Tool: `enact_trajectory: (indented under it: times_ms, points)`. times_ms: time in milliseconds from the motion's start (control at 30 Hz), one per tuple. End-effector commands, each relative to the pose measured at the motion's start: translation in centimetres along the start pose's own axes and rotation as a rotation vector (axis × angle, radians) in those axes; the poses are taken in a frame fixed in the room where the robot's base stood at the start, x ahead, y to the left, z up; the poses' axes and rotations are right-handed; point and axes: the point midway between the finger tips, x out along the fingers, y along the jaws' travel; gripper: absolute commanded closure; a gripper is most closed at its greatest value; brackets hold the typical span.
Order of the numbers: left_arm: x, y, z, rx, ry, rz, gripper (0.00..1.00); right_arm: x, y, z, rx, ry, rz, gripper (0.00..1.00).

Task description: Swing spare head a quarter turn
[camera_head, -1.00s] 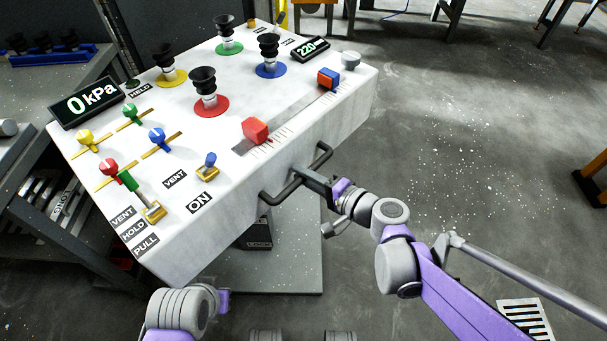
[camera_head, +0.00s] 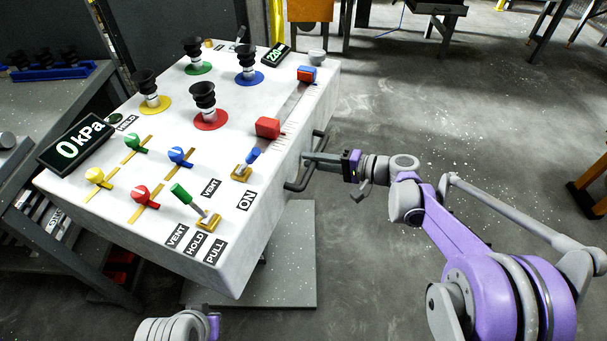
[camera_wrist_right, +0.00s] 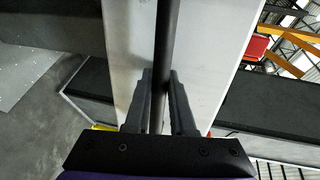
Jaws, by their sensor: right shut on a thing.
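The spare head is a white box (camera_head: 262,225) with rounded edges, standing at an angle in the head view. Its top carries several black suction cups on coloured discs, small coloured levers and a "0 kPa" display (camera_head: 77,143). A black bar handle (camera_head: 296,186) runs along its right side. My right gripper (camera_head: 312,160) is shut on this handle. In the right wrist view the handle (camera_wrist_right: 167,35) passes between the two fingers (camera_wrist_right: 161,98), with the white side behind it. Part of my left arm shows at the bottom of the head view, but its gripper is out of sight.
A grey base plate (camera_head: 290,270) lies under the head. A workbench (camera_head: 20,105) with a blue rack (camera_head: 50,63) of black cups stands close at the left. Tables stand at the back. The grey floor (camera_head: 440,130) to the right is largely clear.

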Motion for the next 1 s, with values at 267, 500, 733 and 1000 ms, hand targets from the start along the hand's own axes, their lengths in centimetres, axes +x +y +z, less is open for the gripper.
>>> enact_trajectory:
  times_ms: [267, 500, 733, 1000]
  points:
    - [-0.22, 0.0, -0.04, 0.0, 0.001, 0.0, 1.0, 0.0, -0.05, -1.39, -0.012, -0.072, -0.003, 1.0]
    - [-0.2, 0.0, -0.03, 0.0, 0.001, 0.0, 1.0, 0.01, 0.01, -1.31, -0.012, -0.075, -0.002, 1.0]
    - [-0.19, 0.0, -0.03, 0.0, 0.001, 0.0, 1.0, 0.01, 0.04, -1.36, -0.012, -0.072, -0.002, 0.49]
    - [-0.22, 0.0, -0.04, 0.0, 0.001, 0.0, 1.0, -0.11, 0.05, -1.42, -0.012, -0.07, -0.001, 0.49]
